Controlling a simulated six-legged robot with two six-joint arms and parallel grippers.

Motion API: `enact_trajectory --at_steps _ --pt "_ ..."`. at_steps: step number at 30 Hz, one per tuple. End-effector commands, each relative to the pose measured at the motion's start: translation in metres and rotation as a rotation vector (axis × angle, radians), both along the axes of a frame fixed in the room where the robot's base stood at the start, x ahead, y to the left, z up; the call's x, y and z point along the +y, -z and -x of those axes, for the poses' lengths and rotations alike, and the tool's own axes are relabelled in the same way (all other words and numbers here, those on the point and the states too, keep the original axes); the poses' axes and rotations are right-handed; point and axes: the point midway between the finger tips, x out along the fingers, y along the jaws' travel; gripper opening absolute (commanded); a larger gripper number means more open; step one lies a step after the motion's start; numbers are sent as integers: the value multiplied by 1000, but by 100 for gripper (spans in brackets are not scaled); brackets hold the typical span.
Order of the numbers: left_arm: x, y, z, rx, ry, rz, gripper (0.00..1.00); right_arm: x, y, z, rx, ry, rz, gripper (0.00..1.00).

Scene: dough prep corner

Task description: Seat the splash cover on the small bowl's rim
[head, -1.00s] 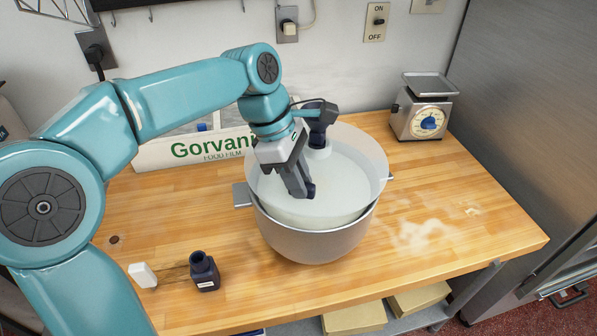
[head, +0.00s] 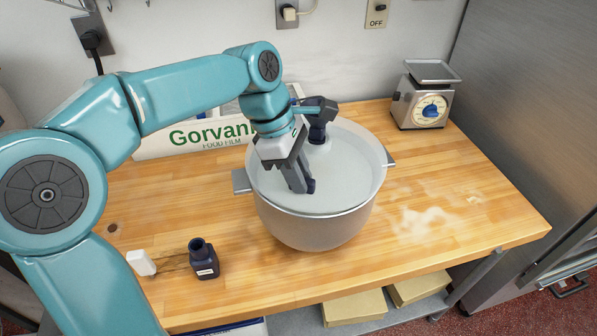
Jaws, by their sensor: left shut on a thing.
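The pale translucent splash cover (head: 350,165) is a round disc at the mouth of the steel bowl (head: 312,232). It lies about level with the bowl's rim, its edge close along the rim all round. From this view I cannot tell whether it rests fully on the rim. My left gripper (head: 312,161) reaches down over the cover from the upper left and is shut on it. Its dark fingertips are at the cover's surface, and the exact grip spot is unclear. The bowl stands upright on the wooden counter. My right gripper is not in view.
A Gorvani film box (head: 190,140) is behind the bowl's left side. A dial scale (head: 424,104) stands back right. Flour dusts the right side.

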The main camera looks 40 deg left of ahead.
Motion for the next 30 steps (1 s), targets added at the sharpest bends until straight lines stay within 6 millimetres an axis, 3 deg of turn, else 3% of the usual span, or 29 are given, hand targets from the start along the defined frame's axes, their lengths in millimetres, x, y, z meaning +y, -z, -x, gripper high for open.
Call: enact_trajectory --at_steps 18,19,21,30 --pt "0 14 0 -4 0 0 0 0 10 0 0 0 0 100" --pt "0 14 -1 -4 0 0 31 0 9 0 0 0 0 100" --pt "0 14 0 -3 0 0 51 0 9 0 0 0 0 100" --pt "0 14 0 2 0 0 51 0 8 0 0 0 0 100"
